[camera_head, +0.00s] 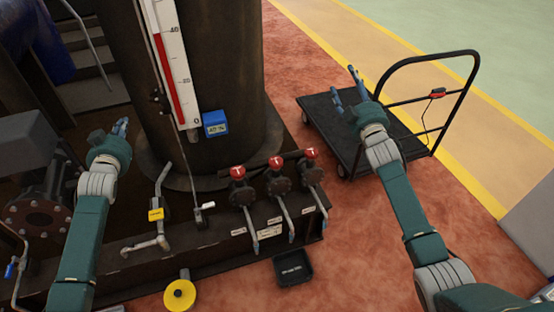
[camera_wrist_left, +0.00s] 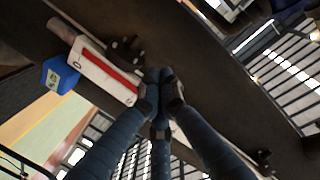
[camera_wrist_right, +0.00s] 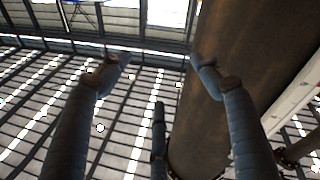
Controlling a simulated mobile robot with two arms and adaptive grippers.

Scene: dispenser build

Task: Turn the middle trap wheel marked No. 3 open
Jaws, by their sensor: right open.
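Three trap valves with red round tags stand in a row on the dark skid in the head view: a left one (camera_head: 241,192), a middle one (camera_head: 279,184) and a right one (camera_head: 312,173). A pipe slants down from each. I cannot surely read the numbers on the tags. My left gripper (camera_head: 122,126) is raised to the left of the valves, well apart from them. In the left wrist view its fingers (camera_wrist_left: 160,78) meet at the tips with nothing seen between them. My right gripper (camera_head: 347,92) is open and empty above the cart; its spread fingers (camera_wrist_right: 160,75) show in the right wrist view.
A big dark tank (camera_head: 205,80) with a red-and-white gauge (camera_head: 172,65) and a blue display (camera_head: 215,123) stands behind. A black cart (camera_head: 385,135) is at the right.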

